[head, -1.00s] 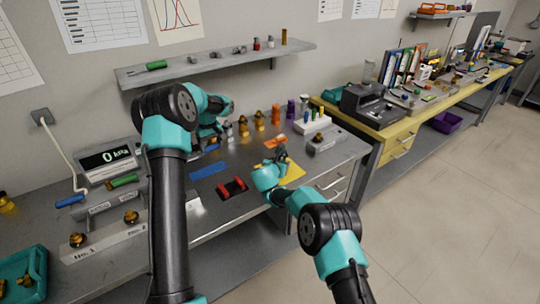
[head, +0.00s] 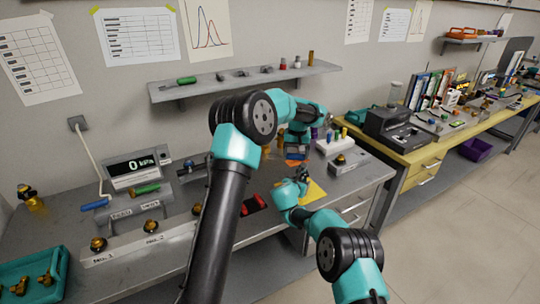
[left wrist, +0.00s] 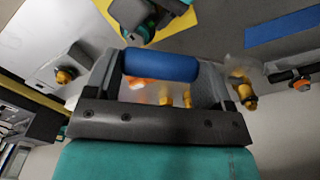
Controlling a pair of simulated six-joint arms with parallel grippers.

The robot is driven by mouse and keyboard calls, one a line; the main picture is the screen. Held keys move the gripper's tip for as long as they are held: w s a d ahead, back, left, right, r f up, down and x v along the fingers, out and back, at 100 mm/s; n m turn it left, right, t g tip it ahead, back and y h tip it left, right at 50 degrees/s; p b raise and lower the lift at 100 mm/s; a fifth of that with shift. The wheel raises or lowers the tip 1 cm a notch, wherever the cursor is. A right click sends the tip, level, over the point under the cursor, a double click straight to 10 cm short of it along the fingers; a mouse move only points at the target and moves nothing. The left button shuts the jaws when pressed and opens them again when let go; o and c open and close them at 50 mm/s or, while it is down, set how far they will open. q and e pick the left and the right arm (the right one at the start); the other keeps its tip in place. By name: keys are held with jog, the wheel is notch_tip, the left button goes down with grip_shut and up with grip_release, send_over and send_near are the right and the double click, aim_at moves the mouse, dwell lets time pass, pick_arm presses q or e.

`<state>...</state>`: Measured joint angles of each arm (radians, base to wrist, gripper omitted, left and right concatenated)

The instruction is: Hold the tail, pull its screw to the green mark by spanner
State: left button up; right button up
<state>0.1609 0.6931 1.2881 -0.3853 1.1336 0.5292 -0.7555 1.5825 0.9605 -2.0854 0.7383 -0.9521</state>
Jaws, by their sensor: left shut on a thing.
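My left gripper (head: 297,143) is shut on a blue cylinder (left wrist: 160,65), which lies crosswise between its fingers in the left wrist view. In the head view the gripper is over the right part of the workbench, just behind my right gripper (head: 302,176). My right gripper is low over the yellow mat (head: 316,191); whether its jaws are closed is unclear. It also shows at the top of the left wrist view (left wrist: 145,18). I cannot make out the tail, its screw, the green mark or the spanner for certain.
Brass fittings (left wrist: 187,97) stand blurred beyond my left fingers. A red-and-black holder (head: 254,204) is partly behind my left arm. A gauge (head: 140,168) and a wall shelf (head: 245,84) are behind.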

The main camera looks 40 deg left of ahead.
pick_arm(q)
jog(key=w+d+m, duration=0.2)
jog(key=d, duration=0.6)
jog(key=w+d+m, duration=0.2)
jog(key=d, duration=0.6)
jog(key=shift+w+d, duration=0.25)
jog(key=shift+w, duration=0.1)
jog(key=shift+s+a+f, duration=0.1)
jog(key=shift+a+f, duration=0.2)
jog(key=shift+f, duration=0.5)
jog(key=shift+w+a+f, duration=0.1)
jog(key=shift+a+f, duration=0.2)
jog(key=shift+f, duration=0.5)
jog(key=shift+s+a+f, duration=0.1)
jog(key=shift+a+f, duration=0.2)
jog(key=shift+f, duration=0.5)
jog(key=shift+a, duration=0.1)
jog(key=shift+s+a, duration=0.2)
jog(key=shift+a, duration=1.2)
